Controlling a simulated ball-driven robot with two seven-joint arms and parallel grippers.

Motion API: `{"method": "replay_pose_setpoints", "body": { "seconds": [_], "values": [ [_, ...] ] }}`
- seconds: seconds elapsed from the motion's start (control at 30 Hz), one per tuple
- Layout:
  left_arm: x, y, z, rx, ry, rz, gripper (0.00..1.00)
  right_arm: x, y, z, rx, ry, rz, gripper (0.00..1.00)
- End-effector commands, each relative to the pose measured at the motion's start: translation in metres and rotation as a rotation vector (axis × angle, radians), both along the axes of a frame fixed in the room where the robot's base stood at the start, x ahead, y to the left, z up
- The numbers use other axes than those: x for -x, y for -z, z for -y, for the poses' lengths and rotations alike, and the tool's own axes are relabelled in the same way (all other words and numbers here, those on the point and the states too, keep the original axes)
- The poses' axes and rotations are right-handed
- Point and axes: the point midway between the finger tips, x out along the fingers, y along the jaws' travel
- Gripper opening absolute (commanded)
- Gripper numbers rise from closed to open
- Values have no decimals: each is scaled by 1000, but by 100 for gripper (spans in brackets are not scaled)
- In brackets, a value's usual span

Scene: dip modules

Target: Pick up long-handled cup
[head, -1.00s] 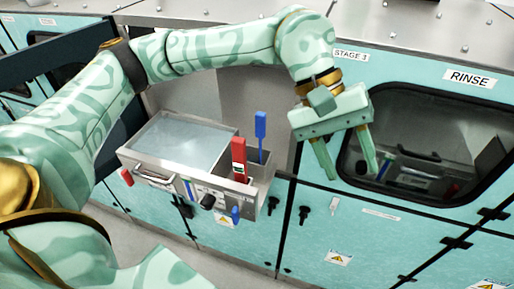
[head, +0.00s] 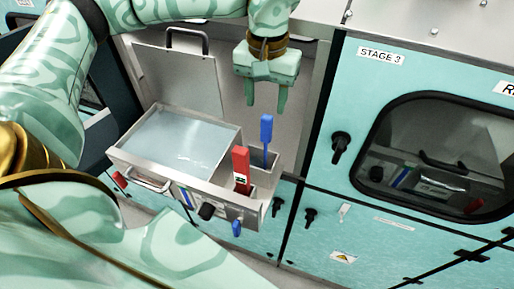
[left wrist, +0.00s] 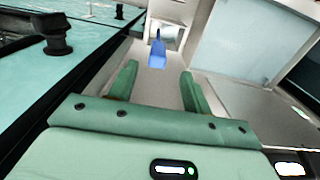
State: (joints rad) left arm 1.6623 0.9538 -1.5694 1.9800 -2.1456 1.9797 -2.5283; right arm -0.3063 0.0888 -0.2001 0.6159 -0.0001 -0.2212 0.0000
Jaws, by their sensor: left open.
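A long blue handle (head: 266,133) stands upright in the narrow side compartment of the steel tank module (head: 228,196). It looks like the handle of the long-handled cup; its lower end is hidden inside the compartment. My left gripper (head: 266,107) is open and empty, fingers pointing down, just above and behind the blue handle's top in the head view. In the left wrist view the blue handle (left wrist: 157,52) shows beyond and between the open fingertips (left wrist: 159,73), apart from them. My right gripper is not in view.
A red handle (head: 241,168) stands close to the left of the blue one. A liquid-filled basin (head: 180,146) takes up the tank's left part, with a raised steel lid (head: 180,75) behind. The STAGE 3 cabinet (head: 330,190) stands on the right.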

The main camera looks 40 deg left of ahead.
Motion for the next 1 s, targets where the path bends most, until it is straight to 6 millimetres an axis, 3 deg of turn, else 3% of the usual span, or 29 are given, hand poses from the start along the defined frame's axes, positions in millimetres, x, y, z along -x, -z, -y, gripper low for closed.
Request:
{"method": "replay_pose_setpoints", "body": {
  "seconds": [0.13,0.4,0.67,0.83,1.0],
  "values": [
    [0,11,0,0,1,-3,49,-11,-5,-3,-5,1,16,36],
    [-2,52,2,0,0,-2,49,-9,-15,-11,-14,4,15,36],
    [-2,57,2,1,1,0,49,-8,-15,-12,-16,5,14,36],
    [-2,56,2,1,1,0,5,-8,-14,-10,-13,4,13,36],
    [-3,56,2,1,1,1,5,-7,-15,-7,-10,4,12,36]
  ]
}}
